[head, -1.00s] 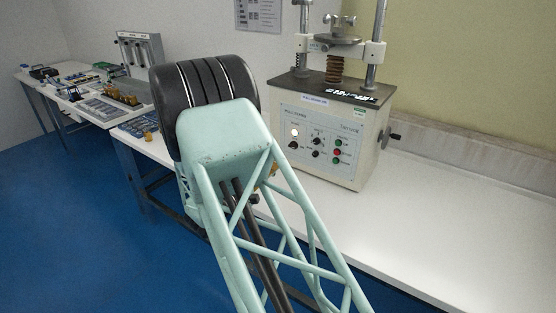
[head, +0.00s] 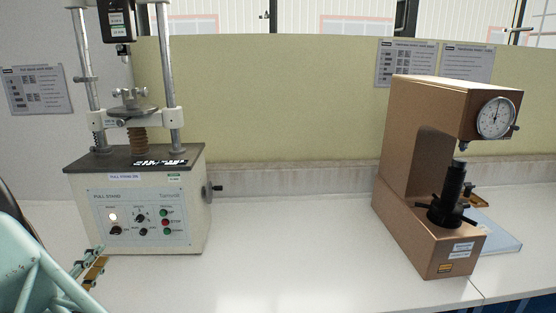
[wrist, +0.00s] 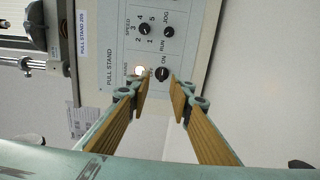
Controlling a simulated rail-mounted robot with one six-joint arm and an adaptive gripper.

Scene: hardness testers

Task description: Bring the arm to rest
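My gripper (head: 92,267) shows at the lower left of the head view, in front of the pull stand (head: 140,208), with part of my pale green arm at the left edge. In the wrist view my gripper (wrist: 158,98) is open, with a clear gap between its tan-padded fingers and nothing held. The ON knob (wrist: 162,73) of the pull stand shows just beyond the fingertips, beside a lit lamp (wrist: 139,71). I cannot tell the exact distance between fingertips and panel, but no grip on the knob shows.
A brown hardness tester (head: 410,170) with a dial gauge stands at the right on the white bench (head: 290,255). A pale blue flat item (head: 497,237) lies beside it. The bench between the two machines is clear. A low yellow-green partition (head: 280,105) stands behind.

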